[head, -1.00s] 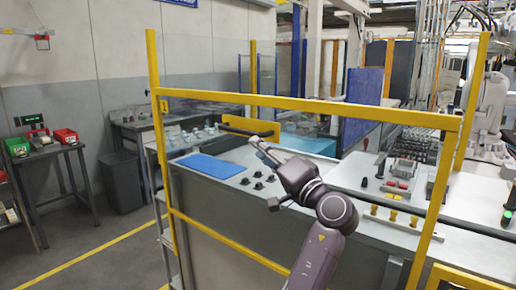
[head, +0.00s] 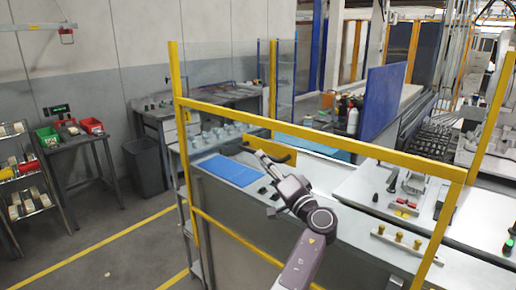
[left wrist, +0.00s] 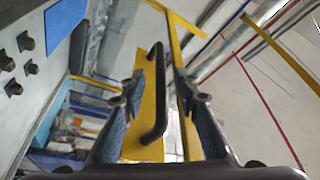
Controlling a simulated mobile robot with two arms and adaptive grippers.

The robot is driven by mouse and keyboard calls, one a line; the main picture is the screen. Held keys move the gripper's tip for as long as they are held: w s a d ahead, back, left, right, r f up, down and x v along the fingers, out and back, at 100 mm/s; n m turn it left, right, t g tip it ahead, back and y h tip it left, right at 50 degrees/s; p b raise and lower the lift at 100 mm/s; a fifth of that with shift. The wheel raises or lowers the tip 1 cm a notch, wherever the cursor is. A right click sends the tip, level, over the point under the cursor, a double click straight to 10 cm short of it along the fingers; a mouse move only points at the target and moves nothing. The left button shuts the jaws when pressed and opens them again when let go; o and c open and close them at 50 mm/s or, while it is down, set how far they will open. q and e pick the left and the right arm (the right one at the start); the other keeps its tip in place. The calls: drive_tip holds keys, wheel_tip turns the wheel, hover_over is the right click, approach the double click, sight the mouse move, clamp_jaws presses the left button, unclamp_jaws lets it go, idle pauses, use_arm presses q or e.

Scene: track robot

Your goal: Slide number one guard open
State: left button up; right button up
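The guard in front of me is a yellow frame (head: 320,131) with clear panelling, standing along the front of the machine bench. A yellow panel (left wrist: 140,112) with a long black bar handle (left wrist: 157,95) shows in the left wrist view; the handle also shows in the head view (head: 281,158). My left gripper (left wrist: 158,88) is open, with one finger on each side of the handle and visible gaps. In the head view my left gripper (head: 264,160) reaches up beside the handle. My right gripper is not in view.
A blue mat (head: 230,170) and dark knobs lie on the bench behind the frame. Yellow knobs (head: 399,237) stand at the right. A side table (head: 75,143) with coloured bins and a grey waste bin (head: 146,166) stand left. The floor at left is clear.

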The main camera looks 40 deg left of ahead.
use_arm(q)
drive_tip(key=p+x, duration=0.1)
drive_tip(key=x, duration=0.3)
drive_tip(key=shift+w+a+r+p, duration=0.15)
drive_tip(key=shift+a+p, duration=0.15)
drive_tip(key=shift+a, duration=0.05)
drive_tip(key=shift+c, duration=0.3)
clamp_jaws()
